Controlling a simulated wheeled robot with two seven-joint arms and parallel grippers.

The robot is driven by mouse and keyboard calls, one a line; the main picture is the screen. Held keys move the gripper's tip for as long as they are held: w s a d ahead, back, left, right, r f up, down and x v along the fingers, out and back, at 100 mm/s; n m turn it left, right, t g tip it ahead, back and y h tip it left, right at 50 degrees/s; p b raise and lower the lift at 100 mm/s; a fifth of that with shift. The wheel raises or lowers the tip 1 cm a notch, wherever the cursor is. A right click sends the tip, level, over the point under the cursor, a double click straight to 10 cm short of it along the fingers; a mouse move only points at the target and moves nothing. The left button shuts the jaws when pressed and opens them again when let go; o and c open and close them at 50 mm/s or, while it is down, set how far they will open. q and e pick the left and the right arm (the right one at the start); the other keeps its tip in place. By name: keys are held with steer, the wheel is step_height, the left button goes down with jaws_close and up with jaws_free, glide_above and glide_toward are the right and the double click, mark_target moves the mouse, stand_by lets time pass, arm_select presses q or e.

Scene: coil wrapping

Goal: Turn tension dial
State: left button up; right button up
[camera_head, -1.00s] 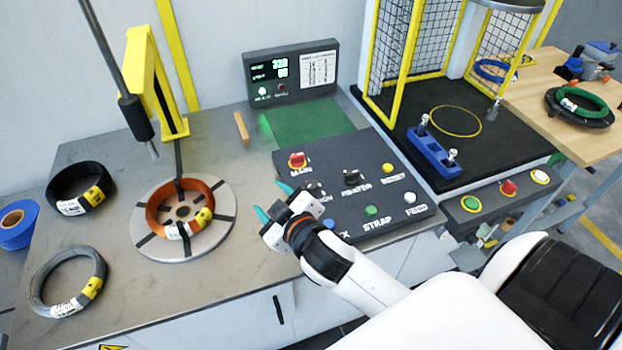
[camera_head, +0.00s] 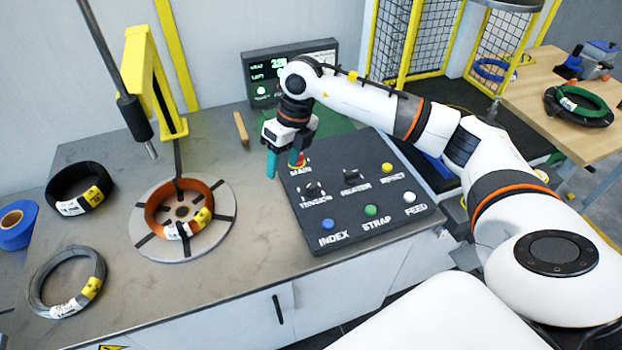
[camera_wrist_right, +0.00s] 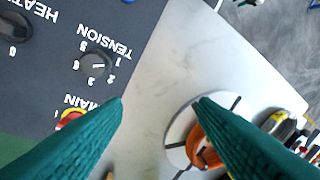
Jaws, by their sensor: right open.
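The tension dial (camera_head: 312,188) is a small black knob above the word TENSION on the dark control panel (camera_head: 345,238). In the right wrist view the tension dial (camera_wrist_right: 95,66) has numbers around it, and its pale mark points near the 2. My right gripper (camera_head: 284,170) is open, pointing down over the panel's left edge by the red MAIN switch (camera_head: 298,158). In the wrist view its two teal fingers (camera_wrist_right: 162,118) are spread with nothing between them, and the dial lies beyond the left finger, untouched. My left gripper is not in view.
The heater knob (camera_head: 350,175) and several push buttons share the panel. A turntable (camera_head: 155,247) with an orange coil (camera_head: 158,214) stands left of it. A display (camera_head: 262,70) stands behind, partly covered by my arm. Loose coils lie at the left.

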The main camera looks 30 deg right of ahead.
mark_target(311, 183)
steer(key=d+r+m+h, duration=0.1)
steer(key=d+r+h, duration=0.15)
steer(key=d, duration=0.45)
steer(key=shift+g, duration=0.3)
step_height(311, 183, down, 13)
steer(key=shift+s+a+r+p, duration=0.1)
steer(key=shift+r+p, duration=0.1)
steer(key=shift+p, duration=1)
steer(key=c, duration=1)
steer(key=shift+o, duration=0.2)
